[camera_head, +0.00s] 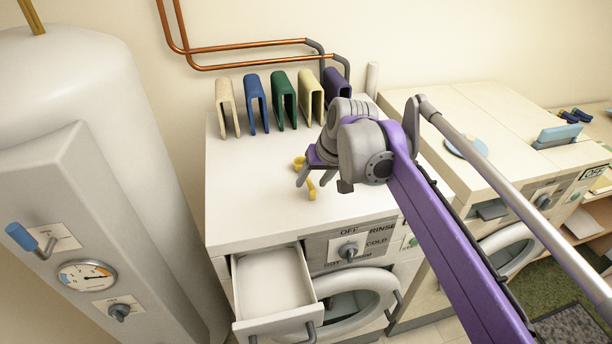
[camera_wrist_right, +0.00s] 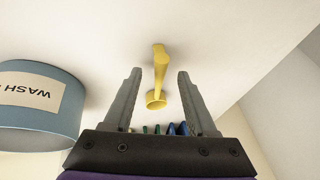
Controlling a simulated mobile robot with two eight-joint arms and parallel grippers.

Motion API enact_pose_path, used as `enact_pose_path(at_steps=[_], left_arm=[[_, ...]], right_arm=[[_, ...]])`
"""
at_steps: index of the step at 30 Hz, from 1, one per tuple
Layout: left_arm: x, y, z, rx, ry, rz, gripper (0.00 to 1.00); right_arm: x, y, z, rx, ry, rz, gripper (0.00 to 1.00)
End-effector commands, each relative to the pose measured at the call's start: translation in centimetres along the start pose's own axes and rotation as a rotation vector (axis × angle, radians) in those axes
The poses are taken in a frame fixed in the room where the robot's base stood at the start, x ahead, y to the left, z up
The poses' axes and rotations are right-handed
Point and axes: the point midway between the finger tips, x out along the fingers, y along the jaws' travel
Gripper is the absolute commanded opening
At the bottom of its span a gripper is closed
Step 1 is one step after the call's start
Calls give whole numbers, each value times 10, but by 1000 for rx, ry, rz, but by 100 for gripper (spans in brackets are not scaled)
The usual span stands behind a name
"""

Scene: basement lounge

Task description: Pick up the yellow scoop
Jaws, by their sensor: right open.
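The yellow scoop (camera_head: 311,190) lies on the white top of the left washing machine (camera_head: 245,205), partly hidden by my right gripper in the head view. My right gripper (camera_head: 312,182) is open over it, with a finger on either side. In the right wrist view the scoop (camera_wrist_right: 160,62) shows between the two spread fingers of the gripper (camera_wrist_right: 159,74), with a clear gap on both sides. Its round cup and its narrower handle both show there. My left gripper is not in view.
A blue canister labelled WASH (camera_wrist_right: 38,110) stands beside the gripper in the wrist view. Several coloured folded pieces, one green (camera_head: 283,98), stand along the machine's back edge. An open drawer (camera_head: 272,285) juts from its front. A white tank (camera_head: 75,90) stands left.

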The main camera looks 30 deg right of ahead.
Motion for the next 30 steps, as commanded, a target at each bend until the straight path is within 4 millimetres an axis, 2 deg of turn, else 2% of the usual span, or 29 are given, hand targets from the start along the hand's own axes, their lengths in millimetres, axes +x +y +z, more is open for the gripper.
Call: enact_pose_path(at_steps=[4, 11, 20, 30], left_arm=[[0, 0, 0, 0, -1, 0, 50], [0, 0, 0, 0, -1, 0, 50], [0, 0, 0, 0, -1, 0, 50], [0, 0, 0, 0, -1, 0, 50]], right_arm=[[13, 0, 0, 1, 0, 0, 57], [13, 0, 0, 1, 0, 0, 55], [13, 0, 0, 0, 0, 0, 1], [13, 0, 0, 0, 0, 0, 0]])
